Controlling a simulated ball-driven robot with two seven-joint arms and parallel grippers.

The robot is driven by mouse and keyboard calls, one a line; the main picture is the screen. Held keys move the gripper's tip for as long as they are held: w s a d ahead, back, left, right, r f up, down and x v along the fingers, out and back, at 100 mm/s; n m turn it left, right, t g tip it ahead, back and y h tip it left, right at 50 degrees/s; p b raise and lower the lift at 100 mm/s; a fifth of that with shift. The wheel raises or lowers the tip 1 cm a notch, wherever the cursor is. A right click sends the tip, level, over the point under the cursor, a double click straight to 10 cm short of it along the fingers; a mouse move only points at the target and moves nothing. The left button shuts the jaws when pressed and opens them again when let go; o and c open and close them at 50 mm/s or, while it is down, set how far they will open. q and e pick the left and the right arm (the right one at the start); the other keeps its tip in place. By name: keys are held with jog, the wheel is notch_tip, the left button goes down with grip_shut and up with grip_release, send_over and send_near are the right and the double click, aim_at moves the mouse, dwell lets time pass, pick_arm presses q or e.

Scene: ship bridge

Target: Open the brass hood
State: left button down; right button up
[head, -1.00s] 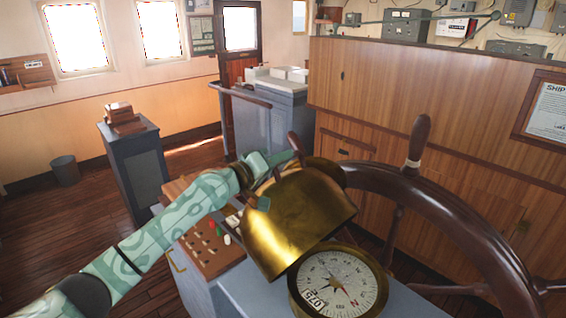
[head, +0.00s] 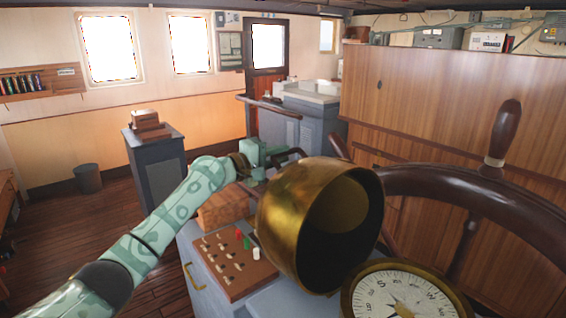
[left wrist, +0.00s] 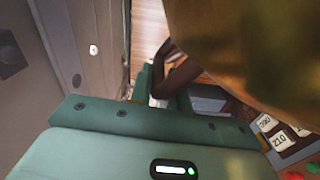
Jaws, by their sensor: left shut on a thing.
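The brass hood (head: 277,222) is tipped back on the binnacle, its open mouth and dark inside facing me and to the right in the head view. The compass (head: 405,296) shows in front of it, uncovered, partly cut off by the lower edge. My left gripper (head: 272,156) is behind the hood's upper left side, shut on a dark bar that looks like the hood's handle (head: 291,154). In the left wrist view the handle (left wrist: 178,74) runs between the green fingers, with the blurred brass hood (left wrist: 255,40) beside it. The fingertips are mostly hidden. My right gripper is not in view.
A dark wooden ship's wheel (head: 430,180) stands close on the right. A brown switch panel (head: 235,265) lies left of the hood. A grey pedestal (head: 157,170) and a bin (head: 88,179) stand on the left, with open floor around them.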

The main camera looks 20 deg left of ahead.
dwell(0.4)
pick_arm(q)
jog(key=c, duration=1.4)
grip_release()
jog(key=shift+d, duration=0.1)
jog(key=b+v, duration=0.1)
jog(key=v, duration=1.5)
jog(key=shift+s, duration=0.1)
